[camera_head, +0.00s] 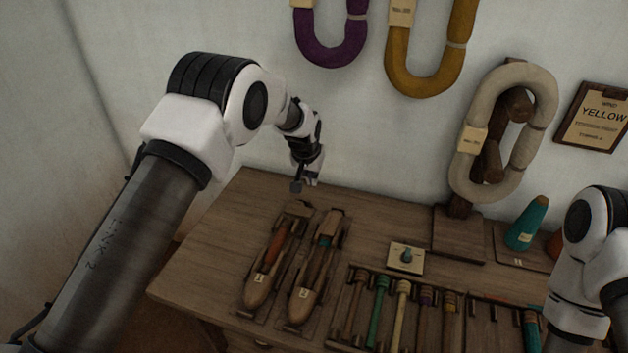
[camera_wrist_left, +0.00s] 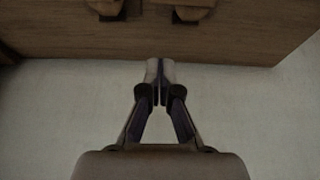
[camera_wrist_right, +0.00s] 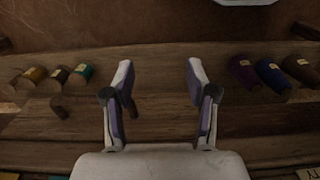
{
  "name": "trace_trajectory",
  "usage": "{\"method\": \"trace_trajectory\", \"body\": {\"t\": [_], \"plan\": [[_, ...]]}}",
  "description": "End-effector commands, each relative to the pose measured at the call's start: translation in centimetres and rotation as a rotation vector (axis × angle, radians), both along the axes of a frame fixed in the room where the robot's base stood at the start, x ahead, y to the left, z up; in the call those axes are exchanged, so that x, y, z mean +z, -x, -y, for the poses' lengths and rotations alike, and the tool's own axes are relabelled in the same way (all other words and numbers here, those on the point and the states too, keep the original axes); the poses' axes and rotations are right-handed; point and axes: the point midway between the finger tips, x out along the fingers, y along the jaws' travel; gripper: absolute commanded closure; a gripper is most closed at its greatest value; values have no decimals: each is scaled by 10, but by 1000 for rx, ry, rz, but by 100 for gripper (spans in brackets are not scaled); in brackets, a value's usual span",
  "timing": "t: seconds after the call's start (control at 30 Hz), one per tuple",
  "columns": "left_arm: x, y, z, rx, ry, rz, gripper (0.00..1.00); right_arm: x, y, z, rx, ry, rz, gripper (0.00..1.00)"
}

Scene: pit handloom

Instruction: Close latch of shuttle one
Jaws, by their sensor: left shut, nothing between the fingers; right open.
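Two wooden boat-shaped shuttles lie side by side at the left of the table. The left one, shuttle one (camera_head: 258,285), carries a small label that seems to read 1 and has an orange-red bobbin inside. A dark piece (camera_head: 299,209) shows at its far end; I cannot tell the latch's exact position. The second shuttle (camera_head: 302,301) lies just right of it. My left gripper (camera_head: 297,187) is shut and empty, above the table's back edge beyond shuttle one, apart from it. Its closed tips show in the left wrist view (camera_wrist_left: 160,70). My right gripper (camera_wrist_right: 158,78) is open and empty.
A bobbin rack (camera_head: 402,310) stands right of the shuttles, with a small plate with a teal knob (camera_head: 406,256) behind it. A teal cone (camera_head: 526,226) and a wooden stand with a pale skein (camera_head: 465,150) are at the back right. Skeins hang on the wall.

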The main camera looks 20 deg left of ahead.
Motion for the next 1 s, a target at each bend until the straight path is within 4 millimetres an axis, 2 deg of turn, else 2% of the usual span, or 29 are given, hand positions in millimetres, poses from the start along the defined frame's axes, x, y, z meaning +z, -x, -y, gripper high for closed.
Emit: {"method": "trace_trajectory", "body": {"t": [0.1,0.37,0.43,0.63,1.0], "plan": [[-26,-7,0,2,2,-3,100,0,0,0,0,0,0,43],[-70,-23,0,2,1,-1,100,-2,0,0,0,0,1,43],[-64,-12,0,1,0,-2,100,4,0,0,0,0,0,43],[-66,12,-1,2,1,-2,100,9,0,0,0,0,1,43],[-68,17,-1,1,0,-1,100,9,0,0,0,0,1,43]]}}
